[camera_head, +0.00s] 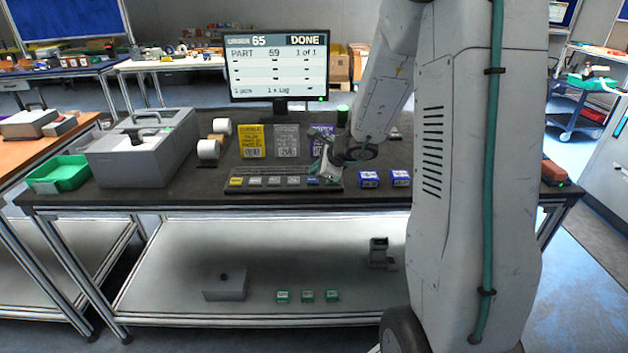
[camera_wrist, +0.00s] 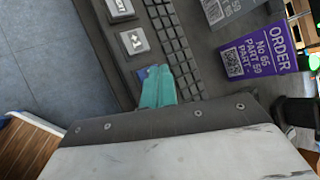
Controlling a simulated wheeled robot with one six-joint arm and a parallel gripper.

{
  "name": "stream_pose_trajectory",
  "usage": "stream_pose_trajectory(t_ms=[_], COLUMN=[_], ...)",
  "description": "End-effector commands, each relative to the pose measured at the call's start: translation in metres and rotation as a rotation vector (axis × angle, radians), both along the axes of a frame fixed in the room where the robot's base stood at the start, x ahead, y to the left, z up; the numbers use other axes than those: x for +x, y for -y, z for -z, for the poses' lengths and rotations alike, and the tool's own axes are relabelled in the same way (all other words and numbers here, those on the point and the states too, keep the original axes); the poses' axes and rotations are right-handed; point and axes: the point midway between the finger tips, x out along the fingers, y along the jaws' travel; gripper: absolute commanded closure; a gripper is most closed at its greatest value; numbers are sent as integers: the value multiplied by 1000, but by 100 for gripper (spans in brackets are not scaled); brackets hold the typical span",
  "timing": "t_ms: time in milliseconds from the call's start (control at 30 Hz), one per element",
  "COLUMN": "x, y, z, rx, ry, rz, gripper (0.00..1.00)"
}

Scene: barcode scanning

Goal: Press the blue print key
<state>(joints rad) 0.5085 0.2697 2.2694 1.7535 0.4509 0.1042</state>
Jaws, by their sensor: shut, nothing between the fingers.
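The keyboard (camera_head: 262,187) lies near the front edge of the dark bench top, with a row of larger keys along its front. The blue print key (camera_head: 312,181) is at the right end of that row. My gripper (camera_head: 324,172) is shut and empty, pointing down at the right end of the keyboard. In the wrist view its teal fingertips (camera_wrist: 158,84) are over or right beside the blue key (camera_wrist: 141,75), which shows only partly. I cannot tell whether they touch it.
The monitor (camera_head: 278,66) reads order 65, part 59, 1 of 1, DONE. Yellow, grey and purple (camera_wrist: 260,52) order cards stand behind the keyboard. Small blue boxes (camera_head: 369,180) are to its right. A grey case (camera_head: 142,150) and green tray (camera_head: 58,174) are at left.

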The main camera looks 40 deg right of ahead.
Motion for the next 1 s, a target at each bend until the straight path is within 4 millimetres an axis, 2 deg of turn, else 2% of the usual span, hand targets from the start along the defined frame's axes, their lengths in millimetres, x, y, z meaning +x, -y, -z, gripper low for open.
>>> stream_pose_trajectory(t_ms=[1000], x=[1], y=[0], z=[11], rx=[1], ry=[0], rz=[1], gripper=[100])
